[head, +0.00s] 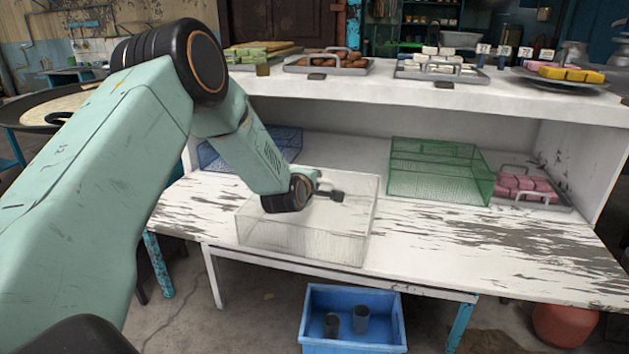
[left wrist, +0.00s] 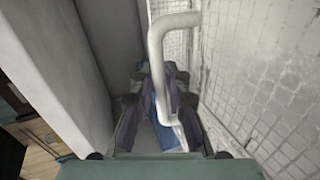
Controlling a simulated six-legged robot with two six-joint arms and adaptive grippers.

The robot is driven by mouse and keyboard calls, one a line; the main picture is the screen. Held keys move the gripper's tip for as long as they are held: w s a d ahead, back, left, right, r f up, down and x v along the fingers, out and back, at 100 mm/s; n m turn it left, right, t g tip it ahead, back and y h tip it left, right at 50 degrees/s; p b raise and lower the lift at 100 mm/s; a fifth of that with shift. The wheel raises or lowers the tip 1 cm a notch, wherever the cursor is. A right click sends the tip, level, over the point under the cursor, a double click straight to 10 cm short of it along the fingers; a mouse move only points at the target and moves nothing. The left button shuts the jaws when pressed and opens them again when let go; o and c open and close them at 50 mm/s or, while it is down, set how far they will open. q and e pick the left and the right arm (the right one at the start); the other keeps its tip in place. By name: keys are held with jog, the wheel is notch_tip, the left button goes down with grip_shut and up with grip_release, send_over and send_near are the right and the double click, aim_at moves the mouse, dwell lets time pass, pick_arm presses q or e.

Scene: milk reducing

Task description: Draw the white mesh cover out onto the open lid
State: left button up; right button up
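The white mesh cover (head: 305,243), a clear wire box, sits on the worn white open lid (head: 480,245), nearer the front edge than the green and blue covers. My left gripper (head: 330,194) is at the top of the cover, by its handle. In the left wrist view the white bent handle (left wrist: 158,40) runs down between the fingers of the gripper (left wrist: 163,85), which look closed around it. The mesh (left wrist: 262,75) fills the right side of that view. The contact itself is partly hidden. My right gripper is not seen.
A green mesh cover (head: 435,172) stands at the right, beside a tray of pink blocks (head: 522,188). A blue mesh cover (head: 280,142) is behind my arm. A blue crate (head: 352,340) stands on the floor below the front edge. The lid's right part is clear.

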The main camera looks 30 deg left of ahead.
pick_arm(q)
jog(key=o, duration=0.4)
jog(key=shift+d+r, duration=0.1)
jog(key=shift+s, duration=0.1)
jog(key=shift+s, duration=0.25)
jog(key=v, duration=1.1)
jog(key=shift+s+d+r, duration=0.15)
